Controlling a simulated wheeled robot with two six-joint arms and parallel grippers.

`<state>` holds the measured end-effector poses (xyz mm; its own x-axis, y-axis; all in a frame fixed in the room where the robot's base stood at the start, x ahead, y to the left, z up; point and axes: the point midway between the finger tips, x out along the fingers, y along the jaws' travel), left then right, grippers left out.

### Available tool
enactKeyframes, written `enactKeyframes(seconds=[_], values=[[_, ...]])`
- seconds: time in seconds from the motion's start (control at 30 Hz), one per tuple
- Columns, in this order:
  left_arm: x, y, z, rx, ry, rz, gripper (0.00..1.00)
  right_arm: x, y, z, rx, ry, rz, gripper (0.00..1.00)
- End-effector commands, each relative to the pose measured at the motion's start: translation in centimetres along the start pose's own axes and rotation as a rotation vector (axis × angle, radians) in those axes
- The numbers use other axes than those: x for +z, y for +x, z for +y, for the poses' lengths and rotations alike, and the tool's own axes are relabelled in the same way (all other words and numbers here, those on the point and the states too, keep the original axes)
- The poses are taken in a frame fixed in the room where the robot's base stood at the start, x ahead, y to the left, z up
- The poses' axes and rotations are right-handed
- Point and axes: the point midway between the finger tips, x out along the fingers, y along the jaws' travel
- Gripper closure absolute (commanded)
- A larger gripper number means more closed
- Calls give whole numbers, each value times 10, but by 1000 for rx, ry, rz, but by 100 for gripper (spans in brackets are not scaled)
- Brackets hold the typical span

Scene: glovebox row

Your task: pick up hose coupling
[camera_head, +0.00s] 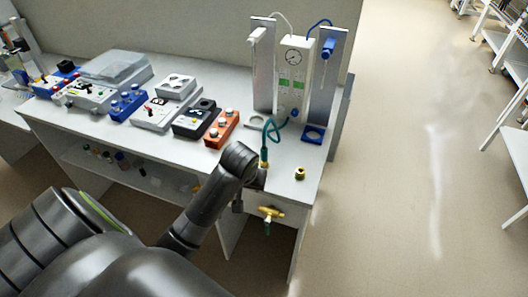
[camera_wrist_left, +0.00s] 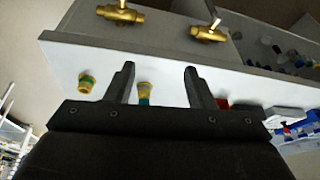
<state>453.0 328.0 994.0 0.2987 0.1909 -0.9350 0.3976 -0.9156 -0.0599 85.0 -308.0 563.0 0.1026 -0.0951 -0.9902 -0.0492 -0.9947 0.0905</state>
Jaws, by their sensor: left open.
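The hose coupling (camera_head: 264,164), a small yellow fitting on the end of a teal hose (camera_head: 268,135), is on the white bench top near its front edge. In the left wrist view the coupling (camera_wrist_left: 144,90) appears between the two dark fingers, nearer the left one; I cannot tell whether either touches it. My left gripper (camera_wrist_left: 158,70) is open and empty. In the head view its fingers are mostly hidden behind my wrist, right at the coupling. My right gripper is not in view.
A similar yellow-green fitting (camera_head: 300,173) stands to the right on the bench. Brass valves (camera_head: 270,212) project from the bench front. A gauge panel (camera_head: 292,75) stands behind. An orange box (camera_head: 221,128) and other control boxes line the bench to the left.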

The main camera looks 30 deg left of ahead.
Motion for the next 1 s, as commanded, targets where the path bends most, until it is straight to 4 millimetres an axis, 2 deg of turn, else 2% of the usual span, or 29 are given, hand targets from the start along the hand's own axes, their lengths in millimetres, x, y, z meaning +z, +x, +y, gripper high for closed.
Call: enactKeyframes(seconds=[0.03, 0.2, 0.3, 0.4, 0.57, 0.87, 0.9, 1.0], values=[[-27, -8, 6, -7, -35, 11, 51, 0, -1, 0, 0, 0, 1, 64], [-93, -32, 18, -32, -169, 21, 51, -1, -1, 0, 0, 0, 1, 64], [-121, -47, 22, -42, -232, 24, 51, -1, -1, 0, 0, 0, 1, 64], [-139, -58, 25, -47, -275, 25, 51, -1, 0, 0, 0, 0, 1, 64], [-148, -60, 26, -52, -303, 25, 51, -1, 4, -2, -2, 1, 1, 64], [-147, -32, 25, -52, -302, 26, 51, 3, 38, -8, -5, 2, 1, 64], [-148, -29, 24, -53, -303, 20, 51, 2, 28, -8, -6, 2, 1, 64], [-149, -8, 22, -54, -302, 20, 51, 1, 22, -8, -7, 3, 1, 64]])
